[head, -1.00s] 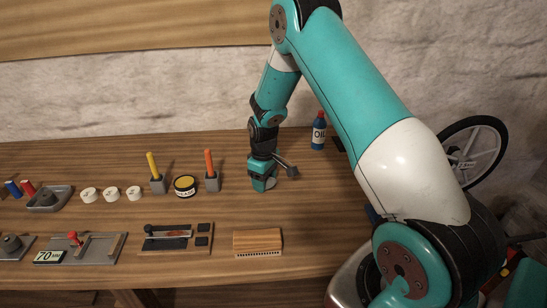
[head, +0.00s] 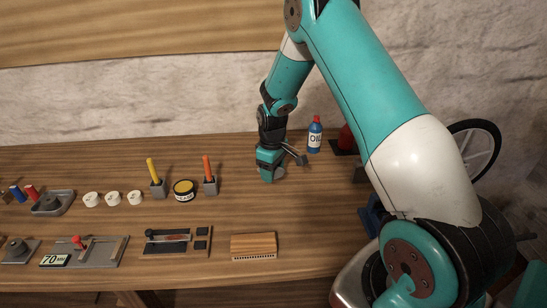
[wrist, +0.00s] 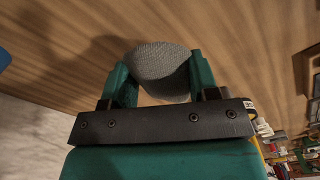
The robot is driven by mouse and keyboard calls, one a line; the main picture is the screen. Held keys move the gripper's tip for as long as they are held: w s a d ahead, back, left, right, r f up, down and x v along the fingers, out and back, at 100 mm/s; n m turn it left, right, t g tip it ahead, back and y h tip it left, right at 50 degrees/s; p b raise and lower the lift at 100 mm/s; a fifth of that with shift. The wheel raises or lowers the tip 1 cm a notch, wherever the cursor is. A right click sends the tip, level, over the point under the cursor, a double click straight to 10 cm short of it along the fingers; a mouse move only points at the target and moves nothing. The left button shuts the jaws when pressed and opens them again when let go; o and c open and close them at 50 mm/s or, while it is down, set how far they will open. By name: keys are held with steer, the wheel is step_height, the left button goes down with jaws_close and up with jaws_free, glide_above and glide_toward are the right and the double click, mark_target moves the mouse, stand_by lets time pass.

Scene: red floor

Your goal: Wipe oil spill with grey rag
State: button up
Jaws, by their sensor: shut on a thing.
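My gripper (head: 270,168) is low over the wooden workbench, right of the orange-handled tool. It is shut on the grey rag (wrist: 163,68), which bulges between the two green fingers in the wrist view. In the head view only a small grey part of the rag (head: 280,172) shows below the fingers. The rag is at or just above the bench top; I cannot tell whether it touches. I make out no oil spill in either view; my gripper and the rag hide part of the bench.
A blue oil bottle with a red cap (head: 315,135) stands behind and right of my gripper. An orange-handled tool (head: 208,172), a yellow-handled tool (head: 155,175) and a round tin (head: 184,190) stand left. A wooden brush (head: 254,245) lies in front. The bench between is clear.

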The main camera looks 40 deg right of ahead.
steer(key=shift+r+p, duration=0.75)
steer(key=shift+r, duration=0.65)
